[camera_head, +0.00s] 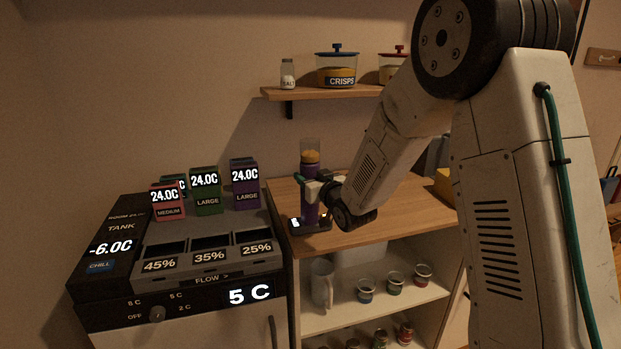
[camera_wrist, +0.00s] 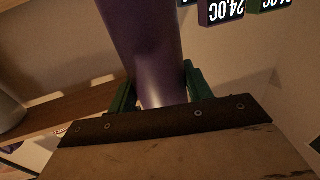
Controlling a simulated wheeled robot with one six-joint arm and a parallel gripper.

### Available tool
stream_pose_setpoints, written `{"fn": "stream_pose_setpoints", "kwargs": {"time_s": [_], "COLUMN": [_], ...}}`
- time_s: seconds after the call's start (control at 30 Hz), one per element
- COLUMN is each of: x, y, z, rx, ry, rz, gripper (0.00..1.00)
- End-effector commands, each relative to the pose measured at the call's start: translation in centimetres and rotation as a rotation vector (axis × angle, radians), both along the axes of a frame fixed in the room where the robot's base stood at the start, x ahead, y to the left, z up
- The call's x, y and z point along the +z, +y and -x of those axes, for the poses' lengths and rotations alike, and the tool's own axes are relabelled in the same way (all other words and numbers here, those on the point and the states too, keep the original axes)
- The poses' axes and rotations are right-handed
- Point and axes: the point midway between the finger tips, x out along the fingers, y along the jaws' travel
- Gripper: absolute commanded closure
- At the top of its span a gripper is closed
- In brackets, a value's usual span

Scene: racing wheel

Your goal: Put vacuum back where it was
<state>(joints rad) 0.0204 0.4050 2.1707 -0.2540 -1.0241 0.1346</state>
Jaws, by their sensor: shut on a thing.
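The vacuum (camera_head: 311,171) is a slim upright purple body with an orange band and a clear top part, in the middle of the head view. My gripper (camera_head: 310,187) is shut around its purple middle. In the wrist view the purple body (camera_wrist: 150,60) fills the space between the green fingers of my gripper (camera_wrist: 158,95). A dark flat base with a lit display (camera_head: 322,226) lies on the wooden counter directly below the vacuum. The vacuum's lower end appears at or just above this base; I cannot tell whether they touch.
A dark cooling unit (camera_head: 205,262) with several coloured labelled boxes stands to the left. A wall shelf (camera_head: 300,94) with jars is above. Cups and a pitcher (camera_head: 322,283) sit on shelves below.

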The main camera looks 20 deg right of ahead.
Motion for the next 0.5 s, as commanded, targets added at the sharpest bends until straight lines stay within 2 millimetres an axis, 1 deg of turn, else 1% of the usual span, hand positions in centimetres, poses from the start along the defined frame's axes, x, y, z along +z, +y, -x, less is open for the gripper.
{"fn": "stream_pose_setpoints", "kwargs": {"time_s": [0.37,0.4,0.47,0.5], "x": [-0.29,-0.48,-0.43,-0.43], "y": [-0.03,-0.02,-0.02,-0.02], "z": [-0.03,0.01,0.01,0.01], "rx": [0.000,0.000,0.000,0.000], "ry": [-0.004,-0.001,-0.001,-0.001], "rz": [-0.001,0.000,0.000,0.000], "gripper": [0.73,0.47,0.31,0.28]}}
